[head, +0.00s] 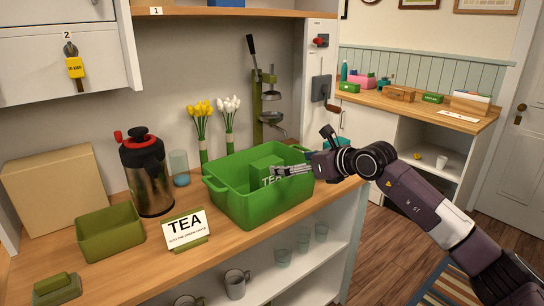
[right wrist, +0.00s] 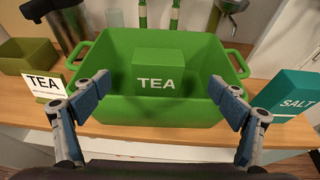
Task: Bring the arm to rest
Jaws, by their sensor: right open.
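My right gripper (head: 292,171) reaches in from the right in the head view, at the right side of the green crate (head: 228,205). In the right wrist view its two fingers (right wrist: 160,100) are spread wide with nothing between them. The crate, also in the wrist view (right wrist: 120,108), lies in front of them. A green box marked TEA (right wrist: 158,72) is inside the crate; it also shows in the head view (head: 265,168), partly hidden by the crate wall and the gripper. My left gripper is not in view.
On the counter are a TEA sign (head: 184,228), an olive bin (head: 110,232), a flask (head: 146,175), a glass (head: 179,168) and flower vases (head: 229,144). A teal SALT box (right wrist: 294,95) stands right of the crate. Mugs (head: 236,284) and glasses sit on the shelf below.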

